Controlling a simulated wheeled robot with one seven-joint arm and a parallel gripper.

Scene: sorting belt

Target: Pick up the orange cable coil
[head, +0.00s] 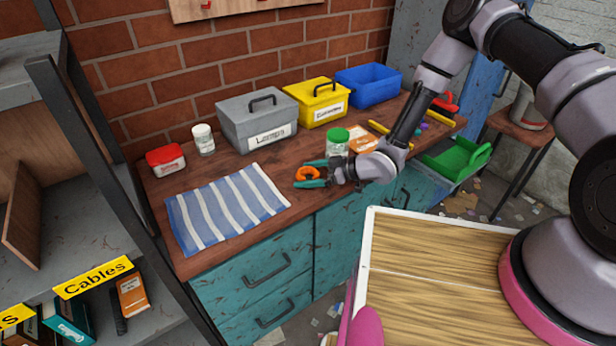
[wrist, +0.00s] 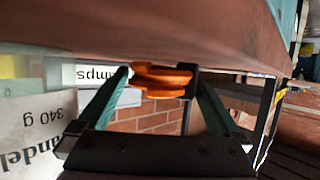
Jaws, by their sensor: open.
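The orange cable coil (head: 307,174) lies on the brown workbench near its front edge, just right of the striped cloth. In the wrist view, which looks upside down, the orange coil (wrist: 162,80) sits between the two fingertips. My gripper (head: 312,176) is low over the bench with its teal fingers spread on either side of the coil. In the wrist view my gripper (wrist: 158,82) is open, and I cannot tell whether either finger touches the coil. The coil's underside is hidden.
A green-lidded jar (head: 337,142) stands close behind my gripper, beside an orange-and-white packet (head: 362,141). The striped cloth (head: 226,205) lies left. Grey (head: 257,122), yellow (head: 318,103) and blue (head: 369,84) bins line the wall. A white-lidded jar (head: 203,139) and red tub (head: 166,159) stand left.

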